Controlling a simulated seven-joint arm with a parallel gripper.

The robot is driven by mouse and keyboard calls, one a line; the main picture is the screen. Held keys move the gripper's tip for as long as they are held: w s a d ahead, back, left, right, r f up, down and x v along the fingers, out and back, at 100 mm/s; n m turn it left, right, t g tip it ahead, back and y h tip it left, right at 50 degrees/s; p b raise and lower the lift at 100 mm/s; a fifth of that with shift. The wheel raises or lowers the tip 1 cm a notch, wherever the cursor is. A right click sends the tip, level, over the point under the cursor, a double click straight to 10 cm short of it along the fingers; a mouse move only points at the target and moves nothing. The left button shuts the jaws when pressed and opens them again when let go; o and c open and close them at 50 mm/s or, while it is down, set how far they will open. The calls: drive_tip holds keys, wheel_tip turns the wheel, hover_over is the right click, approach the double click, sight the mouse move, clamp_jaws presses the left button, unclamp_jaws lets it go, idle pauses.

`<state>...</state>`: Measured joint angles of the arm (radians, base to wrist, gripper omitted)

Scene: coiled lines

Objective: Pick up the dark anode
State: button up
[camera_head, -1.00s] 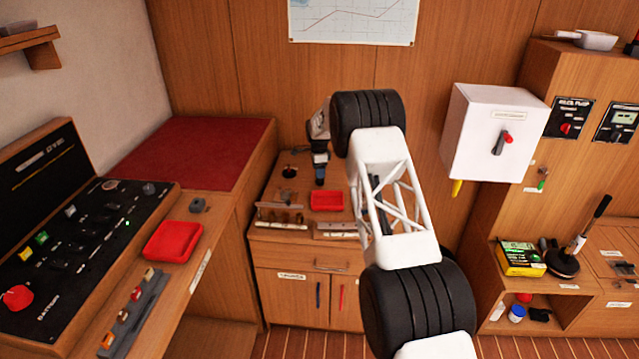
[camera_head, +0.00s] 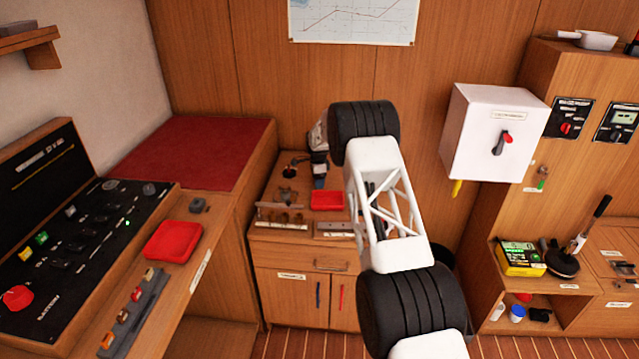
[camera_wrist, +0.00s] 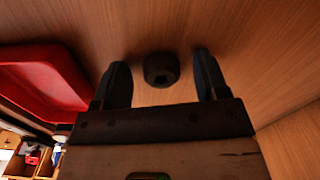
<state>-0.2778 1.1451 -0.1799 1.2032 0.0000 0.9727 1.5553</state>
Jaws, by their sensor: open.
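The dark anode (camera_wrist: 161,70) is a small, dark, round piece with a socket-like recess, standing on the wooden top in the wrist view. My gripper (camera_wrist: 160,60) is open, with one dark finger on each side of the anode and a visible gap to each. I cannot tell the height of the fingertips above the wood. In the head view a small dark piece (camera_head: 290,172), likely the anode, shows at the back left of the cabinet top beside the end of my arm. My fingers are hard to make out there.
A red tray (camera_head: 327,200) lies on the cabinet top close by; it also shows at the left in the wrist view (camera_wrist: 40,85). Slotted racks (camera_head: 283,218) line the front edge. A raised red-topped counter (camera_head: 190,150) stands to the left, and a wood wall rises behind.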

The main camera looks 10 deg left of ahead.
drive_tip(key=c, duration=1.1)
drive_tip(key=shift+r, duration=0.2)
drive_tip(key=shift+r, duration=1.65)
drive_tip(key=shift+s+d+r, duration=0.2)
drive_tip(key=shift+s+d, duration=0.5)
drive_tip(key=shift+s, duration=1.85)
drive_tip(key=shift+s+d+r, duration=0.25)
drive_tip(key=shift+s+d, duration=0.5)
drive_tip(key=shift+s, duration=1.85)
drive_tip(key=shift+s+d+r, duration=0.2)
drive_tip(key=shift+s+d, duration=0.5)
drive_tip(key=shift+s, duration=1.85)
